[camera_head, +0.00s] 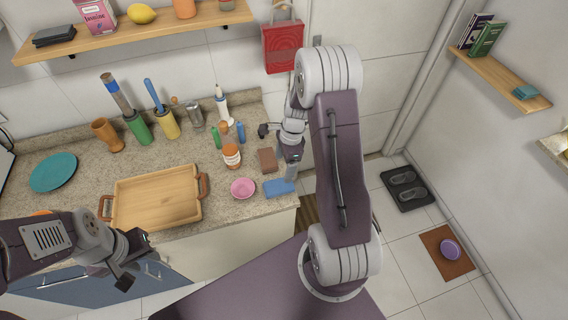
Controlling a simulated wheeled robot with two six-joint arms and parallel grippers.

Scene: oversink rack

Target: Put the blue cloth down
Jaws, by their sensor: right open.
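The blue cloth (279,188) lies on the speckled counter (240,215) near its front right corner. My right gripper (279,152) is open above the right end of the counter, and one finger appears just over the cloth's far right side. Whether that finger touches the cloth cannot be told. My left gripper (137,262) is at the lower left, in front of the counter and well away from the cloth. Its fingers are apart with nothing seen between them.
A brown block (267,160) and a pink bowl (243,187) are close to the cloth. An orange-and-white jar (231,156) stands behind the bowl. A wooden tray (158,203) takes up the middle counter. Several bottles and holders line the back.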

